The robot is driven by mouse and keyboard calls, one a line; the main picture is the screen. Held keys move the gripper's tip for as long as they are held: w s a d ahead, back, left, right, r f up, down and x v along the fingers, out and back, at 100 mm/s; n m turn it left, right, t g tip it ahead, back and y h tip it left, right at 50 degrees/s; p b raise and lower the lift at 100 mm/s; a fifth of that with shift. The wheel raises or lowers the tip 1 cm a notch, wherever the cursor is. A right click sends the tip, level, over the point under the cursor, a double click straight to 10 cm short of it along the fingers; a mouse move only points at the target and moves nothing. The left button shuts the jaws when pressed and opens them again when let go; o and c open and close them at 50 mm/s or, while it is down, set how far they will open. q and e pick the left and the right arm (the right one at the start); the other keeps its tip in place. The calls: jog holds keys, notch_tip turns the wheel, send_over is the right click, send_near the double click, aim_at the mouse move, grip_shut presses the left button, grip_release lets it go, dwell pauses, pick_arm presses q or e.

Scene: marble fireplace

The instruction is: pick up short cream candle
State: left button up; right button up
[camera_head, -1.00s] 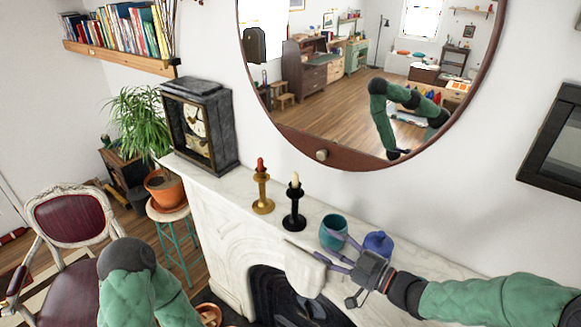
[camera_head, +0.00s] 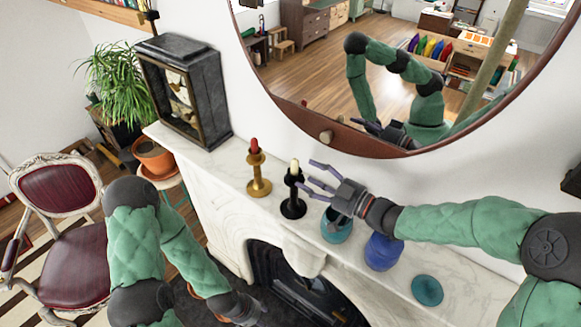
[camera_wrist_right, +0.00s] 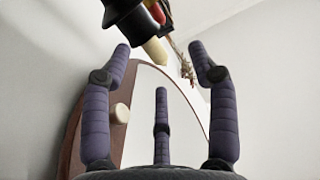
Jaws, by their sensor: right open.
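The short cream candle (camera_head: 294,167) stands upright in a black candlestick (camera_head: 293,195) on the white marble mantel. My right gripper (camera_head: 308,175) is open and empty just right of the candle, its purple fingers spread toward it. In the right wrist view the candle (camera_wrist_right: 156,51) points downward from the black holder (camera_wrist_right: 130,15), beyond the spread fingers (camera_wrist_right: 162,70); I see no contact. My left arm hangs low in front of the fireplace, with its dark end (camera_head: 238,307) at the bottom; its fingers are not clear.
A gold candlestick (camera_head: 259,185) with a red candle (camera_head: 254,146) stands left of the black one. A teal cup (camera_head: 336,229), blue vase (camera_head: 382,252) and teal lid-like disc (camera_head: 427,290) are to the right. A dark clock (camera_head: 186,90) stands farther left. The round mirror (camera_head: 370,143) hangs behind.

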aim_at(297, 166)
jog(key=shift+w+a, duration=0.2)
jog(key=shift+w, duration=0.2)
jog(key=p+x, duration=0.2)
jog(key=x, duration=0.3)
jog(key=shift+w+d+r, duration=0.1)
jog(key=shift+w+d, duration=0.1)
jog(key=shift+w, duration=0.4)
pick_arm(q)
jog(key=shift+d+r, duration=0.2)
jog(key=shift+r, duration=0.4)
jog(key=shift+d+r, duration=0.15)
jog(key=shift+r, duration=0.45)
pick_arm(e)
jog(key=shift+s+a, duration=0.1)
jog(key=c, duration=0.9)
